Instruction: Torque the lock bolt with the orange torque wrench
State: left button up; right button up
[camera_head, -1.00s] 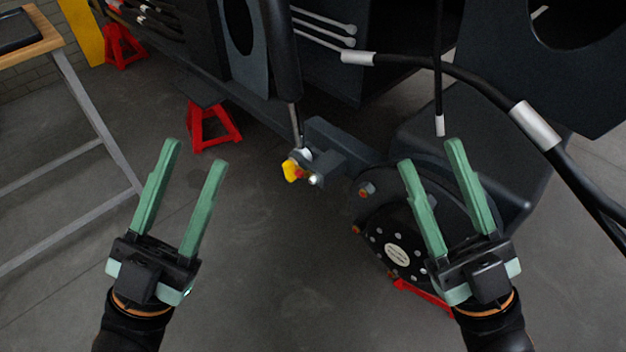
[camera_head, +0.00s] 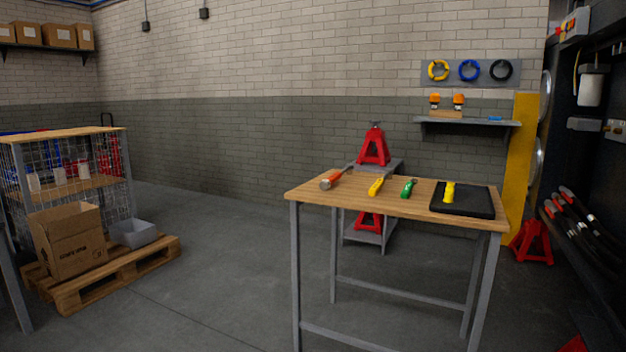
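An orange-handled tool (camera_head: 331,181) lies at the left end of the wooden workbench top (camera_head: 310,192). Its grey shaft points back and to the right; it looks like the orange torque wrench, though it is small in view. The lock bolt is out of view. Neither of my grippers is in view.
A yellow-handled tool (camera_head: 376,186), a green-handled tool (camera_head: 408,188) and a black tray (camera_head: 475,203) with a yellow tool (camera_head: 449,193) share the bench. A pallet (camera_head: 75,292) with a cardboard box (camera_head: 72,243) and grey bin (camera_head: 133,232) stands left. Floor (camera_head: 215,270) between is clear.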

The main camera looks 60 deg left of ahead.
aim_at(335, 176)
jog(key=u, duration=1.95)
